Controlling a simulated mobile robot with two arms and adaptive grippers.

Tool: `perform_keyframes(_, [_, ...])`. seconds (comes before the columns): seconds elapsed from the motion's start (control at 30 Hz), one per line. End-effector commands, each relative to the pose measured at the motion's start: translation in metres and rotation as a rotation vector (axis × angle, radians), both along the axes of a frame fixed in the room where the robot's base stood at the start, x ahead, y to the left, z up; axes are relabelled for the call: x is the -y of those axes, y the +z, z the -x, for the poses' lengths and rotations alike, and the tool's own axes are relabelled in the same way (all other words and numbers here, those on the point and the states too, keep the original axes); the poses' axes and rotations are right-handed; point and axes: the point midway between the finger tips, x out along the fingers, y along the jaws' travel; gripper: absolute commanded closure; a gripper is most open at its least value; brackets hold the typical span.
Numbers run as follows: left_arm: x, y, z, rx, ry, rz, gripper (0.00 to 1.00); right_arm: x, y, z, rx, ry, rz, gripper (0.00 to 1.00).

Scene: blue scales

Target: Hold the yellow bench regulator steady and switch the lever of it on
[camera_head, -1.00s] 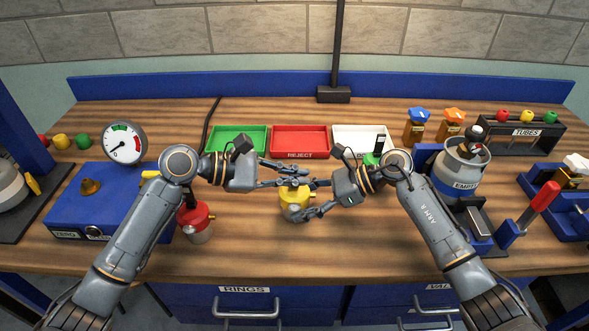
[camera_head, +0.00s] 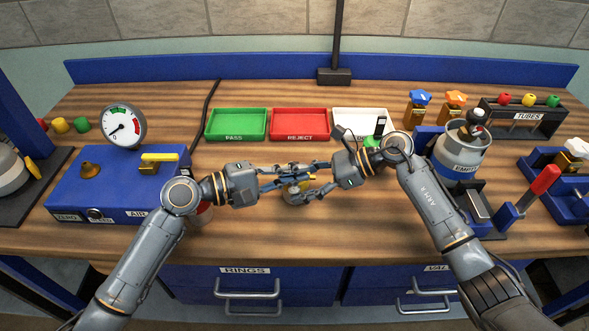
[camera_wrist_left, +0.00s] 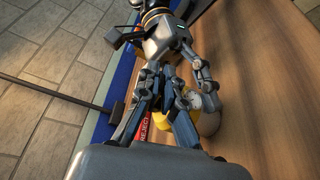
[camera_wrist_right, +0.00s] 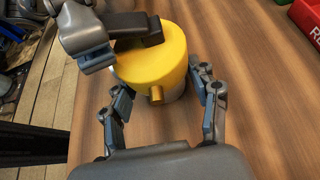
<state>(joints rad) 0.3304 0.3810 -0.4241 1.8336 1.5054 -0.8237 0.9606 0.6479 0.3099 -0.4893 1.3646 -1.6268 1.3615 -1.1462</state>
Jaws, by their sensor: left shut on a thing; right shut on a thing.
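The yellow bench regulator (camera_head: 308,179) stands on the bench in the middle of the head view, mostly covered by both grippers. The right wrist view shows its round yellow body (camera_wrist_right: 150,68) with a small yellow stub facing the camera. My right gripper (camera_head: 308,181) is shut around the body, one finger on each side. My left gripper (camera_head: 298,180) reaches in from the left over the regulator's top, its fingers close together. It appears shut on the lever, which the fingers hide. The left wrist view shows a pale dial (camera_wrist_left: 192,99) beside those fingers.
Green (camera_head: 237,124), red (camera_head: 300,124) and white (camera_head: 361,124) trays lie behind the grippers. A blue gauge box (camera_head: 115,185) is at left; a red-topped canister (camera_head: 201,213) is partly behind my left arm. A grey EMPTY cylinder (camera_head: 460,155) stands right. The front middle bench is clear.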

Motion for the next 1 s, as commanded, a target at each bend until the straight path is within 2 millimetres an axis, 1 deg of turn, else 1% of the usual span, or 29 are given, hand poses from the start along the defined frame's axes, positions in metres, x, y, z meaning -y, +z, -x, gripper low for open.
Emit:
perform_keyframes(0.03, [-0.0002, -0.0012, 0.0001, 0.006, 0.001, -0.001, 1.00, 0.0008, -0.0025, 0.0008, -0.004, 0.000, 0.005, 0.58])
perform_keyframes(0.53, [-0.0003, -0.0016, 0.0001, 0.023, 0.002, 0.000, 1.00, 0.0008, -0.0025, 0.0007, -0.004, 0.000, 0.005, 0.58])
perform_keyframes(0.6, [-0.0002, -0.0015, 0.0001, 0.023, 0.002, 0.000, 0.82, 0.0008, -0.0025, 0.0006, -0.004, 0.000, 0.005, 0.58])
perform_keyframes(0.67, [-0.0002, -0.0014, 0.0001, 0.023, 0.001, 0.000, 0.70, 0.0008, -0.0025, 0.0006, -0.004, 0.000, 0.005, 0.58])
perform_keyframes(1.0, [-0.0014, -0.0023, 0.0008, 0.021, 0.001, -0.001, 0.70, 0.0008, -0.0024, 0.0007, -0.004, 0.000, 0.004, 0.58])
